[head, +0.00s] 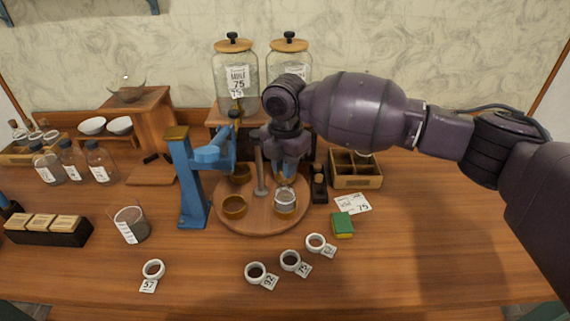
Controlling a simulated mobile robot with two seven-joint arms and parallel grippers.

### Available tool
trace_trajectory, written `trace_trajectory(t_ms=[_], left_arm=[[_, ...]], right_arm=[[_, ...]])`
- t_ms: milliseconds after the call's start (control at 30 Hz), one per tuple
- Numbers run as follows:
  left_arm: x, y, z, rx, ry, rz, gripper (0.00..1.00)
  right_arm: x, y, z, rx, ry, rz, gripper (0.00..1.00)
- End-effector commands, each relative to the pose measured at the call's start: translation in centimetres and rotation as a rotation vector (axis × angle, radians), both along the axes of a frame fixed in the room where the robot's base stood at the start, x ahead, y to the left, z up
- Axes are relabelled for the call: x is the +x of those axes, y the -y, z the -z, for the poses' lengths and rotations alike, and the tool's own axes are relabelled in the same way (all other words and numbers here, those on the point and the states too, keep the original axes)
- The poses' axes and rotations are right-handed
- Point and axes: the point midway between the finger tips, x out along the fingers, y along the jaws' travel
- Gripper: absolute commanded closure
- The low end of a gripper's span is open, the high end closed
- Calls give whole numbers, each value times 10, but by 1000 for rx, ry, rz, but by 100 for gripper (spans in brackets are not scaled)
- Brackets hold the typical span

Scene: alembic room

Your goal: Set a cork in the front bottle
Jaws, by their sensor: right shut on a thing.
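A clear glass bottle (285,198) stands in a brass cup at the front right of the round wooden turntable (262,222). My right gripper (285,178) points down right over this bottle, with its fingers shut at the bottle's top. The small cork between the fingertips is mostly hidden by them, and I cannot tell whether it touches the bottle's mouth. Two other brass cups, one at the front left (234,206) and one behind (240,175), look empty. My left gripper is not in view.
A blue lever stand (190,180) rises at the turntable's left. A divided wooden box (357,181) and a green-yellow sponge (342,225) are at its right. White rings (290,261) lie in front. Glass dispensers (236,75) stand behind. The table's right front is clear.

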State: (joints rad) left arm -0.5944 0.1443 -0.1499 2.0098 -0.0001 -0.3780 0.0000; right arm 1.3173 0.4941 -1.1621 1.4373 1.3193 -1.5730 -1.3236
Motion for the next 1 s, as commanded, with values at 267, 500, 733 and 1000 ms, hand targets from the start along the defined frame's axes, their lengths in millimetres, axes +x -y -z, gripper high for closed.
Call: trace_trajectory(t_ms=[267,500,733,1000], left_arm=[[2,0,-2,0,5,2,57],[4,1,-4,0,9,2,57],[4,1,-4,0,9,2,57],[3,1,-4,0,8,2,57]], right_arm=[[0,0,1,1,-1,0,100],[0,0,5,1,-1,0,100],[0,0,6,0,0,1,100],[0,0,6,0,0,1,100]])
